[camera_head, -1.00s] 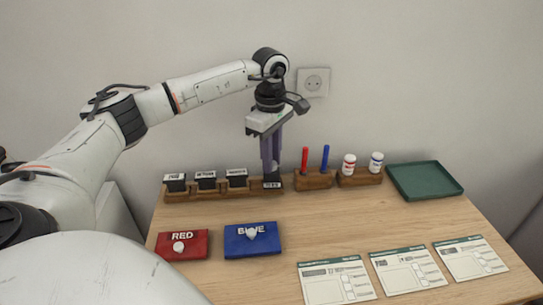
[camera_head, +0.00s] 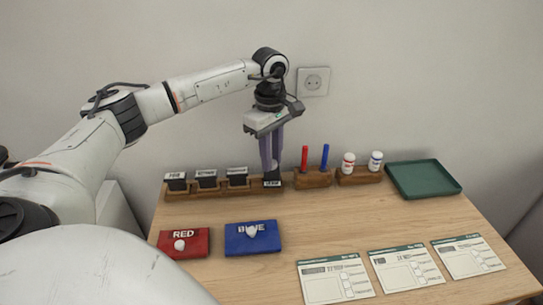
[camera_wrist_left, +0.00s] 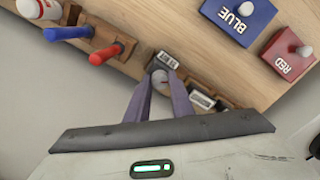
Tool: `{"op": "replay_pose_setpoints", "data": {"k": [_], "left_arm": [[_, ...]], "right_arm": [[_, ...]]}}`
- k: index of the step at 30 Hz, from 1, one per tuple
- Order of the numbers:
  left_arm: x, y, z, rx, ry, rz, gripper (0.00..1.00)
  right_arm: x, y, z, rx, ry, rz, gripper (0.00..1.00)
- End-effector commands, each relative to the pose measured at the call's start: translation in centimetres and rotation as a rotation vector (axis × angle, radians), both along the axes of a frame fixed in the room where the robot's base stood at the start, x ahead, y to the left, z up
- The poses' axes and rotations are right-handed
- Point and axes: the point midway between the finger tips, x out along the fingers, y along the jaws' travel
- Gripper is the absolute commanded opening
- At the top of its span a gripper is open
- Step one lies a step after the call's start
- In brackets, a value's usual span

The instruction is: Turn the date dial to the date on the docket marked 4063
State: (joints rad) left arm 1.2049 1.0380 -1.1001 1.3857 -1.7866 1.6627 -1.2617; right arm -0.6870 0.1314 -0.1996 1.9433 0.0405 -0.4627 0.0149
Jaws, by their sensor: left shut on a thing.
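My left gripper (camera_head: 272,178) points down at the back of the counter, at the right end of the stamp row. In the left wrist view its fingers (camera_wrist_left: 160,84) are shut on a small round grey dial knob (camera_wrist_left: 160,76). The date dial's dark block (camera_wrist_left: 168,60) carries a small pale label, too small to read; its front label also shows in the head view (camera_head: 272,184). Three dockets, left (camera_head: 335,280), middle (camera_head: 405,269) and right (camera_head: 468,257), lie at the front right. Their numbers and dates are not legible. My right gripper is not in view.
Several labelled stamps (camera_head: 207,180) stand left of the dial. A wooden holder (camera_head: 313,179) with red and blue pens and a rack (camera_head: 360,177) with two white bottles stand to its right. A green tray (camera_head: 423,179) lies at the back right. RED (camera_head: 190,250) and BLUE (camera_head: 265,243) pads lie in front.

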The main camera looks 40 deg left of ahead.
Motion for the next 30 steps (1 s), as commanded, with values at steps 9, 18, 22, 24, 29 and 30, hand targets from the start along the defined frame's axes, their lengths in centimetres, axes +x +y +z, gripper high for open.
{"op": "replay_pose_setpoints", "data": {"k": [9,18,22,24,29,30], "left_arm": [[0.03,-0.03,0.03,-0.001,-0.001,-0.010,0.00],[0.02,-0.03,0.02,-0.001,-0.001,-0.011,0.00],[0.02,-0.03,0.02,-0.001,-0.001,-0.011,0.00],[0.01,-0.03,0.01,-0.001,0.000,-0.011,0.00],[0.01,-0.03,0.01,-0.001,0.000,-0.011,0.40],[0.01,-0.02,0.01,-0.001,0.000,-0.011,0.40]], "right_arm": [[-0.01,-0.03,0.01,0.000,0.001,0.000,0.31],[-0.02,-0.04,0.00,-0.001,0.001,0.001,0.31],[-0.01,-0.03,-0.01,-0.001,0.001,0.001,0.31],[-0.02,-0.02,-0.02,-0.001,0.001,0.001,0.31],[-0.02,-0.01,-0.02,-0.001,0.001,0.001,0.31],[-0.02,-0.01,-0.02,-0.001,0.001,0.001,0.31]]}}
